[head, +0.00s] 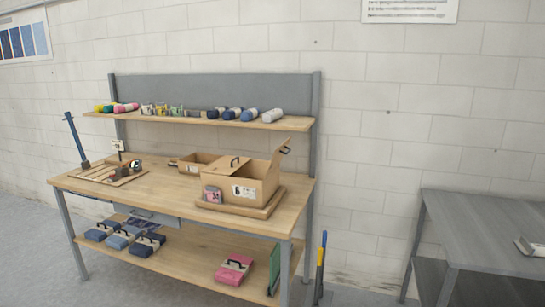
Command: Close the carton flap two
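A brown cardboard carton (262,192) stands on a wooden board (273,208) toward the right end of the workbench. Its right flap (284,148) is raised and leans outward, with a dark handle near its top. Another flap (226,166) with a black handle slopes over the left part of the opening. I cannot tell which flap is number two. A label is on the front, and a small pinkish item (212,194) is at the front left corner. My gripper is not in view.
Handled cases lie below. A grey table (490,225) stands at right, with a gap between.

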